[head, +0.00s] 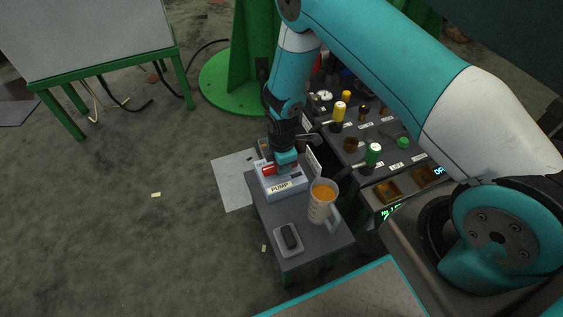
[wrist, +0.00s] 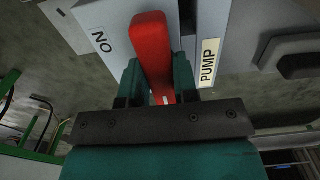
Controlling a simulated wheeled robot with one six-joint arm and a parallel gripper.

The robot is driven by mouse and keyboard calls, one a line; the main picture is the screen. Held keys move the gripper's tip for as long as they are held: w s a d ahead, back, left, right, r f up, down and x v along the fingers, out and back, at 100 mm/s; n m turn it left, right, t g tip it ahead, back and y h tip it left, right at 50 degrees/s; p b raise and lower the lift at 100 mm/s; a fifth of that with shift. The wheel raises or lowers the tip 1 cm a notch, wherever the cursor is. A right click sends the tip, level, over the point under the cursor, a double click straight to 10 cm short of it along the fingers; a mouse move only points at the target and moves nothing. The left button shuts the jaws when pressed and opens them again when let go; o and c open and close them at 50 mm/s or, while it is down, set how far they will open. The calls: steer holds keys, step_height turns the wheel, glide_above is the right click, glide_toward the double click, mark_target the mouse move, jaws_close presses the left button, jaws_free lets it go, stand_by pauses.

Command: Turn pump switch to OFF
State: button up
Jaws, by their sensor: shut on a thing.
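The pump box (head: 286,189) is a pale box labelled PUMP on the small dark side table. Its red switch handle (head: 268,170) shows at the left of the box top, beside my gripper. In the wrist view the red handle (wrist: 152,50) runs from the box face down between the teal fingers. My gripper (wrist: 158,75) is shut on this handle. A label that reads ON, upside down, is on the handle's left, and the PUMP label (wrist: 208,62) is on its right. The OFF marking is not readable.
On the side table (head: 312,247), a mug with orange contents (head: 322,203) stands close to the box, and a dark object on a pale tray (head: 290,238) lies nearer. A panel with several yellow, green and brown parts (head: 365,140) is to the right.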

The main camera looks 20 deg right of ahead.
stand_by(0.4)
steer(key=o, duration=0.9)
step_height(320, 180, up, 17)
steer(key=p, duration=0.4)
steer(key=shift+r+p, duration=0.2)
steer(key=shift+p, duration=0.2)
